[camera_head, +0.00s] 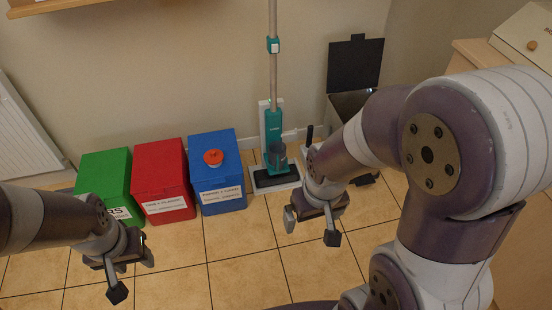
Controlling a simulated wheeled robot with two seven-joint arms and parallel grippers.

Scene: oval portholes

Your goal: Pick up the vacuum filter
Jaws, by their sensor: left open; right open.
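A teal upright vacuum (274,130) with a long pale handle stands against the back wall. A round orange-red piece (213,157) with a pale rim lies on top of the blue bin. It may be the vacuum filter, but I cannot tell for certain. My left gripper (133,274) is open and empty, in front of the green and red bins. My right gripper (311,228) is open and empty, in front and to the right of the vacuum. Neither gripper touches the round piece or the vacuum.
A green bin (101,182), a red bin (163,178) and a blue bin (219,181) stand in a row by the wall. A bin with a raised dark lid (355,64) stands behind my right arm. The tiled floor (225,272) in front is clear.

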